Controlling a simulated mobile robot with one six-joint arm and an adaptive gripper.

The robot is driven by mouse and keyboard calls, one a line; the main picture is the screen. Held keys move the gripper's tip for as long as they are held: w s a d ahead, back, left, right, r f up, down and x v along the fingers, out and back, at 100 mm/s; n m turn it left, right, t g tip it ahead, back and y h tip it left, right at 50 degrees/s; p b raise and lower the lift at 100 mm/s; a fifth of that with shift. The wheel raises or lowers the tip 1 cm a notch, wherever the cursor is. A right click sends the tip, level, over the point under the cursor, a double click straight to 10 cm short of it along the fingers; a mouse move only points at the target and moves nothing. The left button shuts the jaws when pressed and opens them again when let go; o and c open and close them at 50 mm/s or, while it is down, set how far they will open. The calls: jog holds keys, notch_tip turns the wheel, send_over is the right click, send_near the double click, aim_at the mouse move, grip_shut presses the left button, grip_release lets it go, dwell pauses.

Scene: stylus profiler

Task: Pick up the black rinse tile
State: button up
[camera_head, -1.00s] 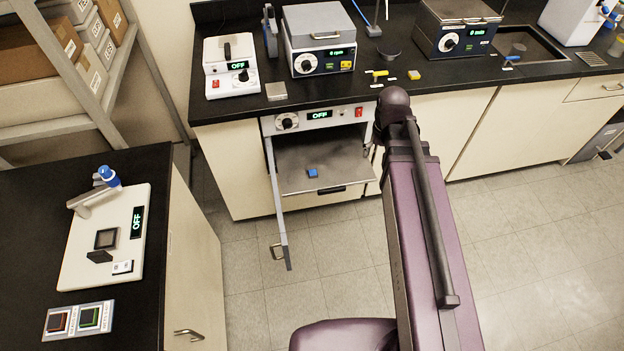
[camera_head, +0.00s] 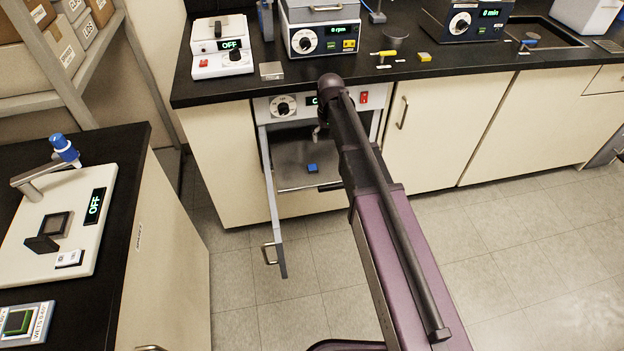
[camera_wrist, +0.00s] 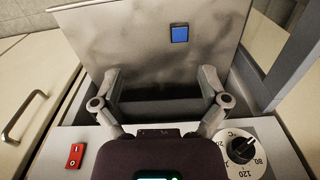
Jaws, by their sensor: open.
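No tile that I can clearly tell as the black rinse tile shows. A small blue square tile (camera_head: 312,168) lies on the shelf (camera_head: 290,178) of the open oven; in the wrist view the tile (camera_wrist: 179,34) has a dark edge. My gripper is mostly hidden behind my arm in the head view, at the oven's mouth. In the wrist view my gripper (camera_wrist: 158,88) is open and empty, its fingers apart, with the tile beyond the fingertips. A dark square (camera_head: 53,225) and a dark block (camera_head: 41,244) are on the white instrument (camera_head: 75,255) at left.
The oven door (camera_head: 276,215) hangs open at the left of the oven. The oven front has a dial (camera_wrist: 241,149) and red switch (camera_wrist: 75,156). A labelled tray (camera_head: 40,328) with a green square is at lower left. The floor (camera_head: 530,250) at right is clear.

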jog(key=w+a+f+b, duration=0.3)
jog(key=a+f, duration=0.2)
jog(key=shift+w+n+b, duration=0.3)
jog(key=shift+b, duration=0.05)
jog(key=shift+f, duration=0.15)
jog(key=b, duration=0.9)
send_over(313, 168)
jog(key=f, duration=0.8)
jog(key=shift+s+f, duration=0.25)
jog(key=shift+s, duration=0.05)
jog(key=shift+w+f+b, duration=0.15)
jog(key=shift+f+b, duration=1.1)
jog(key=shift+f, duration=0.05)
jog(key=shift+w+f+b, duration=0.1)
jog(key=shift+f+b, duration=1.1)
jog(key=shift+f, duration=0.1)
